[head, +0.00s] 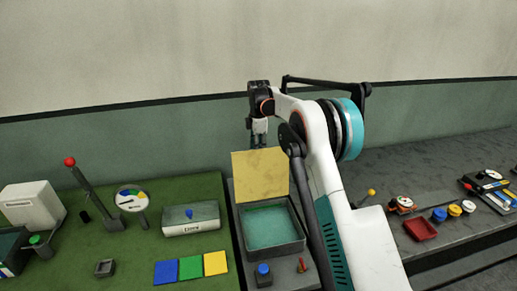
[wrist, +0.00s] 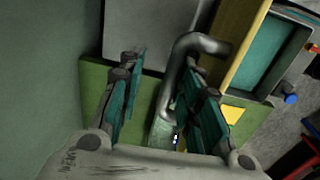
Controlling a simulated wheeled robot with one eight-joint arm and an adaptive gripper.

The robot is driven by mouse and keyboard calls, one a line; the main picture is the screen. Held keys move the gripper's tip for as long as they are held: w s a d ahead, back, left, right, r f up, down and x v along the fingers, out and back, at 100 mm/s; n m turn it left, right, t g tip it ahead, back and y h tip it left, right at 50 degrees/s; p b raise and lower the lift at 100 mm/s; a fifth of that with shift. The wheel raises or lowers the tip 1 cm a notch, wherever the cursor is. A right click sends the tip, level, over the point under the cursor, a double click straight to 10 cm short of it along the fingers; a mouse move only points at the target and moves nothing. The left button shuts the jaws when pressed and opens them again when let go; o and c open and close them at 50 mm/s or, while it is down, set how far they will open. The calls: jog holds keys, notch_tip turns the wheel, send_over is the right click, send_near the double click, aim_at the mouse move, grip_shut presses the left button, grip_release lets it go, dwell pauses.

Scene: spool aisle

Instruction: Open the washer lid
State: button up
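The washer is a dark box with a teal inside (head: 271,226). Its yellow lid (head: 260,174) stands raised, roughly upright, at the box's back edge. In the wrist view the lid (wrist: 248,45) is seen nearly edge-on, beside the washer's teal inside (wrist: 262,50). A grey curved handle (wrist: 185,58) shows on the lid's outer side in the wrist view. My gripper (head: 259,140) is just behind and above the lid. In the wrist view my gripper (wrist: 160,100) has its fingers apart. The handle passes close to the right finger; I cannot tell whether they touch.
A blue knob (head: 263,270) and a red switch (head: 302,265) sit at the washer's front. A green bench on the left holds a red-topped lever (head: 85,185), a dial (head: 131,198), a grey box (head: 190,220) and coloured tiles. A red tray (head: 420,229) lies right. The wall is close behind.

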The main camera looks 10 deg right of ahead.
jog(key=shift+w+f, duration=0.2)
jog(key=shift+w, duration=0.1)
notch_tip(320, 180, up, 12)
jog(key=shift+s, duration=0.45)
dwell(0.5)
